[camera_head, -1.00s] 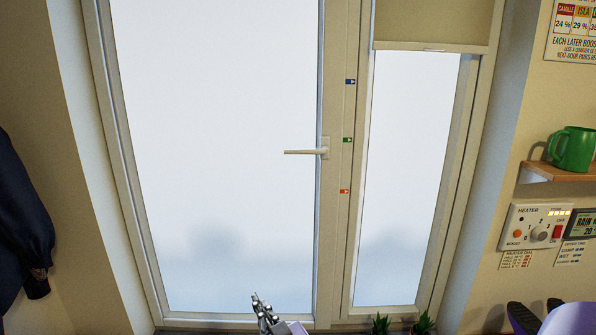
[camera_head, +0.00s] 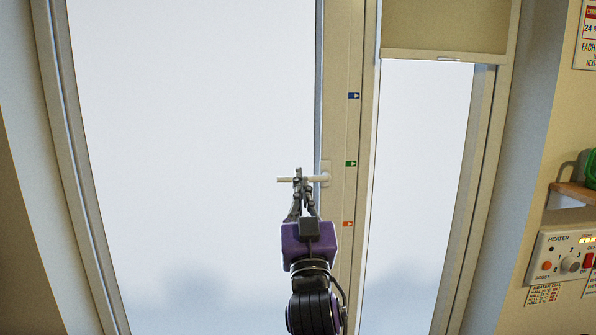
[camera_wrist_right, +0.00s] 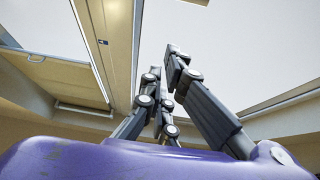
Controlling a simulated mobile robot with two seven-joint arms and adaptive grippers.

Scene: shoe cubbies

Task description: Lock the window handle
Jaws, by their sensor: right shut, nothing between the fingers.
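The pale window handle (camera_head: 320,178) is mounted on the right upright of the large window sash. Its lever lies horizontal, pointing left, level with a spot just below the green marker. My right gripper (camera_head: 298,176) is at the lever's left part, its fingertips overlapping the lever in the head view. The fingers are shut with nothing between them. I cannot tell whether they touch the lever. The right wrist view shows the fingers (camera_wrist_right: 165,68) close together; the handle cannot be made out there. My left gripper is in neither view.
Blue (camera_head: 353,96), green (camera_head: 350,163) and red (camera_head: 347,224) markers run down the frame beside the handle. A rolled blind (camera_head: 440,25) covers the top of the right pane. A heater panel (camera_head: 562,255) and shelf (camera_head: 574,193) are on the right wall.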

